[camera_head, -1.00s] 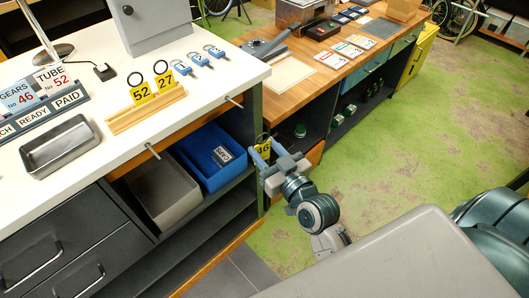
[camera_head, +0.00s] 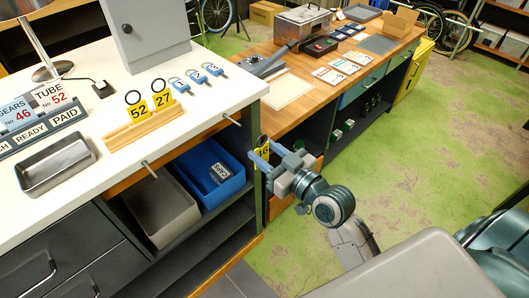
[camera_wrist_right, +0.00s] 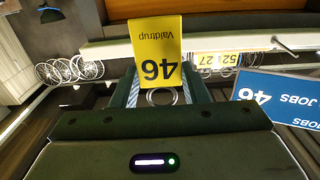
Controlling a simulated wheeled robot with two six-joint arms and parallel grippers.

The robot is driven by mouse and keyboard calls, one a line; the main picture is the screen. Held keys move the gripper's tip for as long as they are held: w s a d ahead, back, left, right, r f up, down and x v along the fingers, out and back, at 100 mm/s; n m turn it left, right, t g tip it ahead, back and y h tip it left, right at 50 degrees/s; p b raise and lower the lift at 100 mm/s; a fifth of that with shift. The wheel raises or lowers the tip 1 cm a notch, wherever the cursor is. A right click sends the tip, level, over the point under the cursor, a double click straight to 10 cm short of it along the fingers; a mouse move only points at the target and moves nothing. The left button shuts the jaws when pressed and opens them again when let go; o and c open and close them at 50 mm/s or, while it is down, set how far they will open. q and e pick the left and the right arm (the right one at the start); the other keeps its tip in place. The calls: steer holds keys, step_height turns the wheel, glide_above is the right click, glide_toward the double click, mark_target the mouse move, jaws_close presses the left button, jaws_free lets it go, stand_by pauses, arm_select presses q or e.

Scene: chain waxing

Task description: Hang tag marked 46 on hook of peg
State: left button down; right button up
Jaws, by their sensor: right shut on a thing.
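The yellow tag marked 46 (camera_head: 263,152) has a ring at its top. It shows upside down in the right wrist view (camera_wrist_right: 155,45), with its ring (camera_wrist_right: 161,97) between my fingers. My right gripper (camera_head: 262,158) is shut on the tag, beside the white bench's front right corner and below its top. Two metal pegs stick out from the bench's front edge: the right peg (camera_head: 231,120) is up and left of the tag, apart from it, and the left peg (camera_head: 149,170) is farther off. Which peg is meant I cannot tell. My left gripper is not in view.
Yellow tags 52 (camera_head: 139,109) and 27 (camera_head: 162,98) stand in a wooden rack on the white bench (camera_head: 105,180). Blue-tagged keys lie behind. A blue bin (camera_head: 212,172) and a grey bin sit on the shelf below. A blue sign (camera_wrist_right: 285,97) reads JOBS 46.

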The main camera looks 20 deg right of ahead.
steer(key=shift+f, duration=0.1)
steer(key=shift+w, duration=0.1)
steer(key=shift+w+a, duration=0.1)
steer(key=shift+w, duration=0.1)
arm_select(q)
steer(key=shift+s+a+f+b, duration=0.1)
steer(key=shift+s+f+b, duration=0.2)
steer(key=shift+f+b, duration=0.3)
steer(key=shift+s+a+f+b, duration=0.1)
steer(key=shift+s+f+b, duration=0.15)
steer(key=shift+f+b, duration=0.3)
arm_select(e)
steer(key=f+x, duration=0.1)
steer(key=x, duration=0.9)
steer(key=shift+w+f, duration=0.15)
steer(key=shift+f, duration=0.05)
stand_by(0.5)
steer(key=o, duration=0.5)
stand_by(0.3)
